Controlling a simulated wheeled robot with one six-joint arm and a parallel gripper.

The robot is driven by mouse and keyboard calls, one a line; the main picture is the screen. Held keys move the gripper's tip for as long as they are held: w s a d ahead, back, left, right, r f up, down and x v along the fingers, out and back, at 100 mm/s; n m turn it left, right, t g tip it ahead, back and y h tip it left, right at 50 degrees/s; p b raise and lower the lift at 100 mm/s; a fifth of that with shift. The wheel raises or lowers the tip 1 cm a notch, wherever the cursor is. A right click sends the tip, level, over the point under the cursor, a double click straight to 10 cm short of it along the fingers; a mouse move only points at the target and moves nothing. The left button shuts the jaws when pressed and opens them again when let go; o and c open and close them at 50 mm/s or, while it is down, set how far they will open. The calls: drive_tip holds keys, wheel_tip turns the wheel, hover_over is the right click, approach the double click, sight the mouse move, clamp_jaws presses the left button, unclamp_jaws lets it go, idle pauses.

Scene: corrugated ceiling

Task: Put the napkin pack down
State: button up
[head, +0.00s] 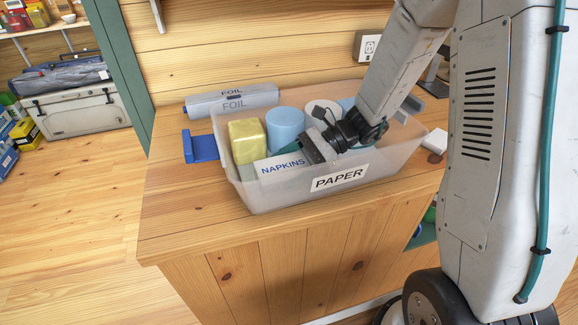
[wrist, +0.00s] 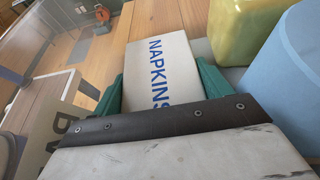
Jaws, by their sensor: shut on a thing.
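The napkin pack (head: 281,166) is a white block marked NAPKINS in blue. It is inside the clear bin (head: 272,197) labelled PAPER, near the bin's front left. My gripper (head: 322,152) reaches down into the bin and is shut on the pack. In the wrist view, the green fingers of my gripper (wrist: 154,92) sit on both sides of the napkin pack (wrist: 160,72). The pack's underside is hidden, so I cannot tell whether it touches the bin floor.
A yellow pack (head: 247,141), a blue roll (head: 284,127) and a white roll (head: 322,110) share the bin. Foil boxes (head: 232,100) lie behind it, and a blue object (head: 201,147) is at its left. The counter's front left (head: 185,215) is clear.

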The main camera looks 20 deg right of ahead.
sight(295, 164)
drive_tip(key=shift+f, duration=0.15)
drive_tip(key=o, duration=1)
drive_tip(key=shift+o, duration=0.2)
drive_tip(key=shift+d+r, duration=0.3)
drive_tip(key=v, duration=0.7)
